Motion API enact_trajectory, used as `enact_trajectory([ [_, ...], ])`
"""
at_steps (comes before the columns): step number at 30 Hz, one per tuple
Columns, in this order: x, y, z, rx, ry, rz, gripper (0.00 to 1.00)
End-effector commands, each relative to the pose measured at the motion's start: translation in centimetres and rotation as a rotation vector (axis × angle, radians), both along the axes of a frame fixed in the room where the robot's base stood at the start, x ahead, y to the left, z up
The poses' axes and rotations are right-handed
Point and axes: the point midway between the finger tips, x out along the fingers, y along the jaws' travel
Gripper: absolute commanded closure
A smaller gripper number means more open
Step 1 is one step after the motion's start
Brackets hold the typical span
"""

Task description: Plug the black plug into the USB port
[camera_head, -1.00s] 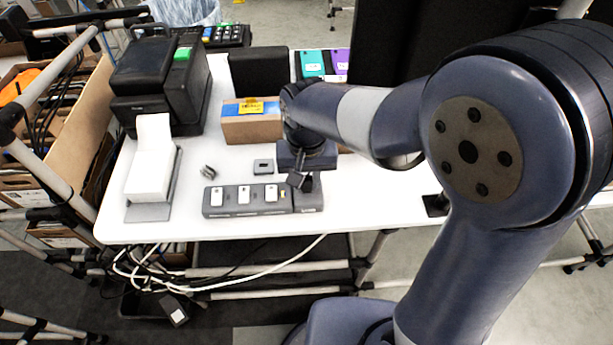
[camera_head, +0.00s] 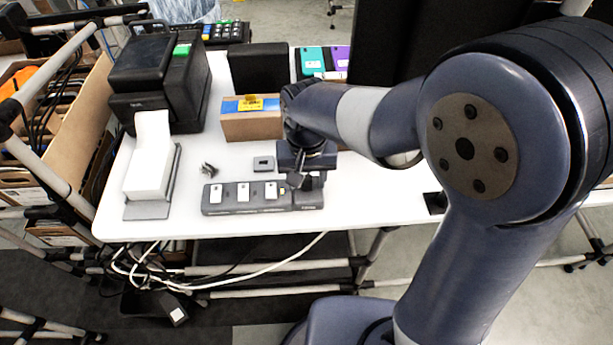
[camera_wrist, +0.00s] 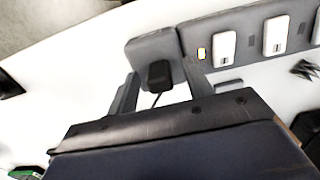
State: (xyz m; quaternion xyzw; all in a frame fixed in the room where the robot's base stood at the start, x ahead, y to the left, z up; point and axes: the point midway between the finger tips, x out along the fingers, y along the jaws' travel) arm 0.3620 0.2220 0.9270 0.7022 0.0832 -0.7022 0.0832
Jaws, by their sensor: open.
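The black plug (camera_wrist: 158,73) sits at the grey end block (camera_wrist: 160,47) of the port strip in the wrist view, with a thin dark line running from it toward my wrist. My gripper (camera_wrist: 160,88) is open, one finger on each side of the plug, with gaps visible on both sides. In the head view my gripper (camera_head: 310,181) is over the right end of the grey strip (camera_head: 228,208). The plug is hard to make out there, and its depth in the block cannot be told.
White modules (camera_head: 243,192) sit on the strip. A small grey block (camera_head: 263,164) and a dark clip (camera_head: 208,169) lie behind it.

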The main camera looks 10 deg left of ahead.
Motion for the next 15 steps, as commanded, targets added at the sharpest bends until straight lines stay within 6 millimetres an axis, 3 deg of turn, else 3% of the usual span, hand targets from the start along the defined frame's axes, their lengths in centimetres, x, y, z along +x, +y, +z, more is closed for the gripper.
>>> enact_trajectory([
  [5, 0.1, 0.0, 0.9, 0.002, -0.003, 0.0, 0.52],
  [15, 0.1, 0.1, 7.4, 0.003, -0.003, 0.0, 0.52],
])
